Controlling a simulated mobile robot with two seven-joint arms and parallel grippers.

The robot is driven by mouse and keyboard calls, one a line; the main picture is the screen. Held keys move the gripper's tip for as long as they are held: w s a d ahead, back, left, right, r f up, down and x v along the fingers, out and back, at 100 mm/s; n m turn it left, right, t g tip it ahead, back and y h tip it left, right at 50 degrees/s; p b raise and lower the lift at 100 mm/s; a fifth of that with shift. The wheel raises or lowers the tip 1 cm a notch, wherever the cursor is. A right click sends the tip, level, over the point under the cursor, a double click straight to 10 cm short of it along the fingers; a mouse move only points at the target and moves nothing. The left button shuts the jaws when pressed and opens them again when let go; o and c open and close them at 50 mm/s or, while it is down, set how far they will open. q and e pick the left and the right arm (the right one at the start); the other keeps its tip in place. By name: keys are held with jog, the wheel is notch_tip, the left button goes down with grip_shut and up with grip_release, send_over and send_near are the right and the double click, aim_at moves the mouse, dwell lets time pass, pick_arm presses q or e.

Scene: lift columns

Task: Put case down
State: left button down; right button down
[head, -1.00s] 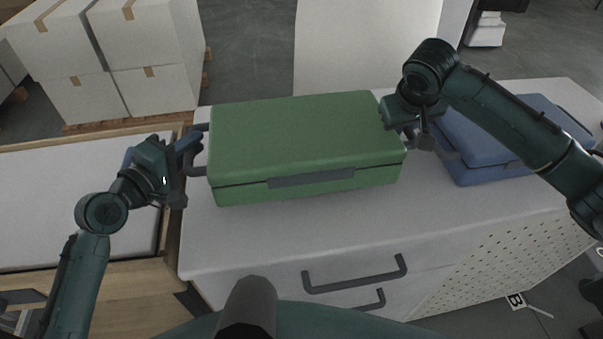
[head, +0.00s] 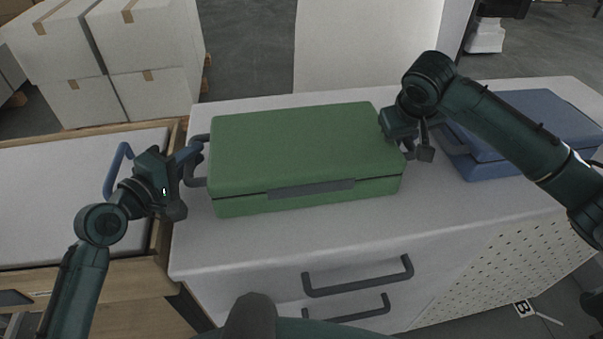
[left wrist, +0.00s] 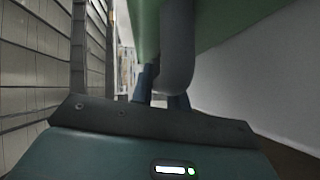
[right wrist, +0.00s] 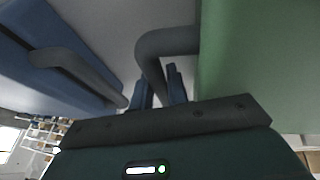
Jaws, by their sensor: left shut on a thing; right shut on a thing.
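The green case (head: 305,148) is at the white cabinet's top (head: 270,240) in the head view, its long side facing me. It has a grey handle at each end. My left gripper (head: 192,157) is shut on the case's left handle, and the left wrist view shows the fingers (left wrist: 160,95) around the handle. My right gripper (head: 408,140) is shut on the right handle, with its fingers (right wrist: 160,88) against the grey bar in the right wrist view. I cannot tell whether the case's underside touches the cabinet top.
A blue case (head: 530,130) stands right of the green case, close to my right gripper. A wooden-framed unit with a light top (head: 60,215) is at the left. White boxes (head: 150,40) are stacked behind it. Cabinet drawer handles (head: 358,277) face me.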

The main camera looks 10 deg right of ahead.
pick_arm(q)
jog(key=c, duration=1.4)
grip_release()
jog(key=shift+s+r, duration=0.1)
pick_arm(e)
jog(key=c, duration=1.4)
grip_release()
jog(key=shift+s, duration=0.1)
pick_arm(q)
jog(key=shift+o, duration=0.2)
pick_arm(e)
jog(key=shift+o, duration=0.2)
pick_arm(q)
jog(key=shift+o, duration=0.4)
jog(key=o, duration=0.7)
pick_arm(e)
jog(key=shift+a, duration=0.15)
pick_arm(q)
jog(key=v, duration=1.2)
pick_arm(e)
jog(key=shift+o, duration=0.3)
jog(key=o, duration=0.6)
